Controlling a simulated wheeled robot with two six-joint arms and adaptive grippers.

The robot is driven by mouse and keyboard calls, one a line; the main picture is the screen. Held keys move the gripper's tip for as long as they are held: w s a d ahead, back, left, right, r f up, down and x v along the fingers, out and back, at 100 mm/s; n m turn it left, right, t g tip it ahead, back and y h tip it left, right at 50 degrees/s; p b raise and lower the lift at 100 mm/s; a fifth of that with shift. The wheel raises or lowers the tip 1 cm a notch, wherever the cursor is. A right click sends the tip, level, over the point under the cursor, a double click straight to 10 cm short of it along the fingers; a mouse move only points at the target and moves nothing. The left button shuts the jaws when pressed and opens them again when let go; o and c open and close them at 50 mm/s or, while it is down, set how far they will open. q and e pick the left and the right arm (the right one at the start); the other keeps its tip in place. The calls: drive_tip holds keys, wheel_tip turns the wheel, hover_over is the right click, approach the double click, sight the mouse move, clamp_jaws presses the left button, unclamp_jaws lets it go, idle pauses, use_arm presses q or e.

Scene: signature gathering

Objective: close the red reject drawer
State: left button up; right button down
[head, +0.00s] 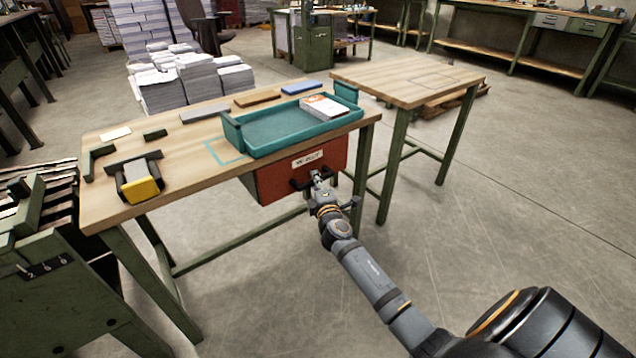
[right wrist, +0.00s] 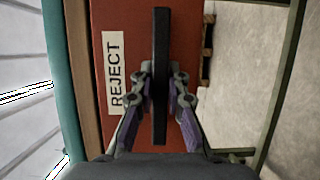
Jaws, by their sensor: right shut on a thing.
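The red reject drawer (head: 300,176) hangs under the wooden table top, below the teal tray. Its front carries a white REJECT label, which also shows in the right wrist view (right wrist: 115,73). My right gripper (head: 318,180) is at the drawer front. In the right wrist view my right gripper (right wrist: 160,88) has its fingers on both sides of the black handle bar (right wrist: 161,40), shut on it. The drawer front (right wrist: 130,20) fills the middle of that view. How far the drawer stands out is hard to tell. My left gripper is not in view.
The teal tray (head: 233,133) holds a stack of papers (head: 325,108) on the table (head: 190,170). A black and yellow tool (head: 139,185) sits at the table's left. A second table (head: 400,80) stands to the right. The floor (head: 500,210) right of the tables is clear.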

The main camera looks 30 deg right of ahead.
drive_tip(key=c, duration=1.4)
unclamp_jaws()
drive_tip(key=shift+w, duration=0.25)
drive_tip(key=shift+o, duration=0.4)
drive_tip(key=shift+s, duration=0.15)
drive_tip(key=v, duration=1.2)
